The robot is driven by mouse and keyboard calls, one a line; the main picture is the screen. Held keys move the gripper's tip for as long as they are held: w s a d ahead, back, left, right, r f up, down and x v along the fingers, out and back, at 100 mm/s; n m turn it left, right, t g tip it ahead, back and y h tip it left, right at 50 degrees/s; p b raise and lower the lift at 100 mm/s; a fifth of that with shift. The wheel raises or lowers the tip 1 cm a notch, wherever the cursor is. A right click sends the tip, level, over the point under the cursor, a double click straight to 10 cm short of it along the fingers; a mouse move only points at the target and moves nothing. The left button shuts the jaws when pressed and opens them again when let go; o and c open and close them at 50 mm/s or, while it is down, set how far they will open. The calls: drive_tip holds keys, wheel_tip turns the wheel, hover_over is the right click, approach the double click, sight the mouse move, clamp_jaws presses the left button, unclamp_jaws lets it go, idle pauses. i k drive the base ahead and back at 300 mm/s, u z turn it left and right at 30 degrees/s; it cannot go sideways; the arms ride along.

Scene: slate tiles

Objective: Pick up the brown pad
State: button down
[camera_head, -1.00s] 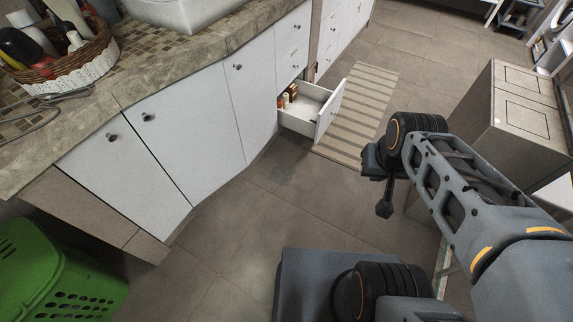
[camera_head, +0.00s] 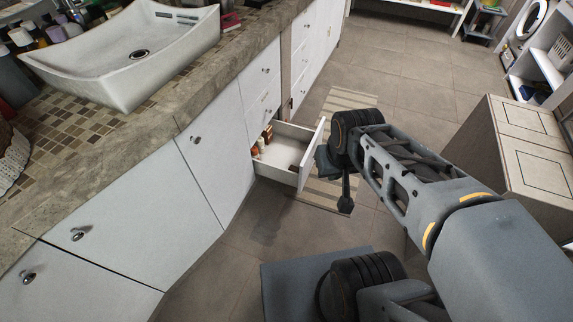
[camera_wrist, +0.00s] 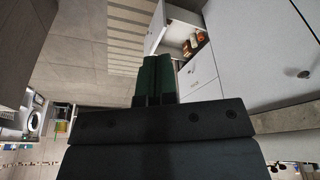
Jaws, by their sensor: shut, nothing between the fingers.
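I cannot make out a brown pad for certain. The open drawer (camera_head: 275,173) holds a few small bottles and boxes in orange, brown and white at its back, and a small dark brown patch (camera_head: 293,168) near its front that may be the pad. The drawer also shows in the wrist view (camera_wrist: 173,38). My gripper (camera_head: 345,204) points down just right of the drawer front, apart from it. In the wrist view, the dark green fingers (camera_wrist: 153,80) are together and empty, over the floor and striped rug.
The stone counter (camera_head: 130,165) carries a white basin (camera_head: 125,60). White cabinets (camera_head: 120,235) line the left side. A striped rug (camera_head: 350,100) lies on the tiled floor beyond the drawer. A wooden cabinet (camera_head: 515,150) stands at right. Floor between is clear.

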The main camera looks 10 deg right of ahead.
sight(292, 168)
drive_tip(key=u, duration=0.25)
drive_tip(key=k, duration=0.25)
drive_tip(key=z, duration=0.7)
drive_tip(key=i, duration=0.8)
drive_tip(key=u, duration=0.65)
drive_tip(key=i, duration=0.4)
drive_tip(key=u, duration=0.3)
